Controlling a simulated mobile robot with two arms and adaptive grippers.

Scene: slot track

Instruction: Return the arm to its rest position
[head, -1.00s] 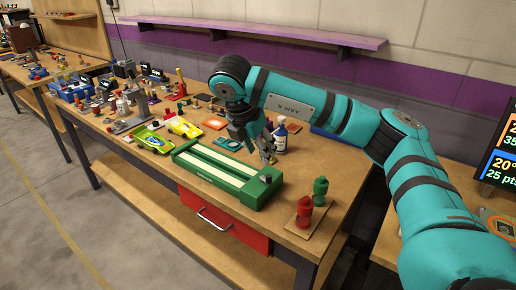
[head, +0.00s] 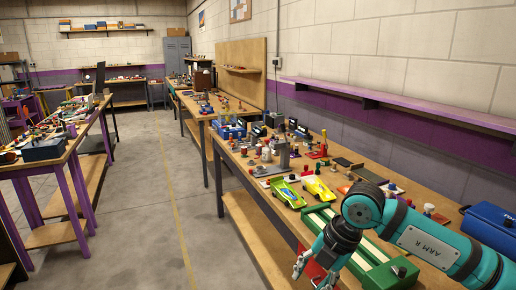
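My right arm (head: 445,245), teal and marked ARM R, reaches in from the lower right. My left gripper is out of view.
A blue box (head: 490,222) is at the right. The aisle floor (head: 165,230) is clear.

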